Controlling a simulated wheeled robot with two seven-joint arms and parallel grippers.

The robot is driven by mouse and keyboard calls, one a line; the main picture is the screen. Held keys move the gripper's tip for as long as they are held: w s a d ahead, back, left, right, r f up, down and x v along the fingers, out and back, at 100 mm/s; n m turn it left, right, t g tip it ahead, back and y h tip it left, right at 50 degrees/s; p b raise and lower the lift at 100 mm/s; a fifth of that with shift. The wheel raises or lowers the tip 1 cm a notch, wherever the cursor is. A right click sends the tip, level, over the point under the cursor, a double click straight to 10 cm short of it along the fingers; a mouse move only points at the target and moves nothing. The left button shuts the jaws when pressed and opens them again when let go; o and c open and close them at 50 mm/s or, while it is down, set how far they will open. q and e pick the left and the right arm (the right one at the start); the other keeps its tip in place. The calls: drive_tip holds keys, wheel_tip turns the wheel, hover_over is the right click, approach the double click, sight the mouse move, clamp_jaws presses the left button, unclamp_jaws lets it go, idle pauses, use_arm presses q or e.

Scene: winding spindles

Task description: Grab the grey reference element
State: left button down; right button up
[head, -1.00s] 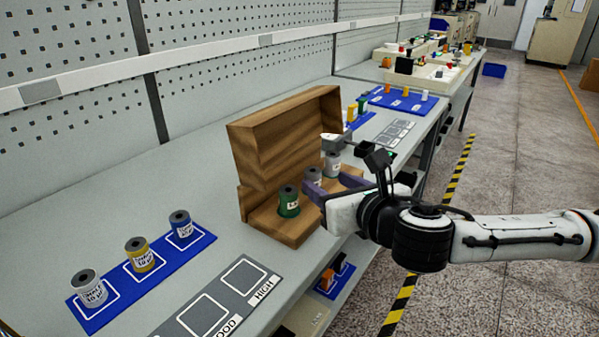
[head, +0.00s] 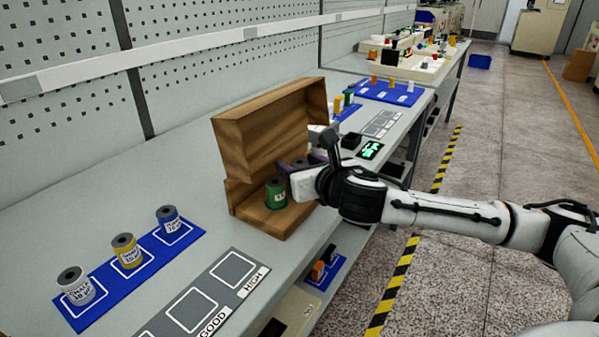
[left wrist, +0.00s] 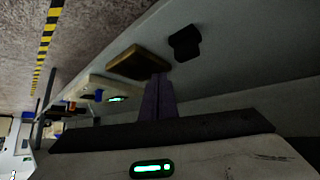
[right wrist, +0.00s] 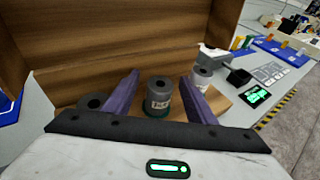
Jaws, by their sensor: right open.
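A wooden box (head: 262,140) on the bench holds several spools. A second grey spool (right wrist: 201,78) stands beyond the right finger. Another grey spool (head: 76,286) stands on the blue mat. In the left wrist view, my left gripper (left wrist: 158,80) has its fingers together, empty.
The blue mat (head: 92,315) also carries a yellow spool (head: 126,250) and a blue spool (head: 170,219). A grey label plate (head: 212,275) lies in front. Another blue mat (head: 370,92) lies farther along the bench. The box's high back wall stands behind the spools.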

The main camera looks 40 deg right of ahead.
drive_tip(key=c, duration=1.1)
drive_tip(key=shift+c, duration=0.2)
drive_tip(key=shift+r, duration=0.1)
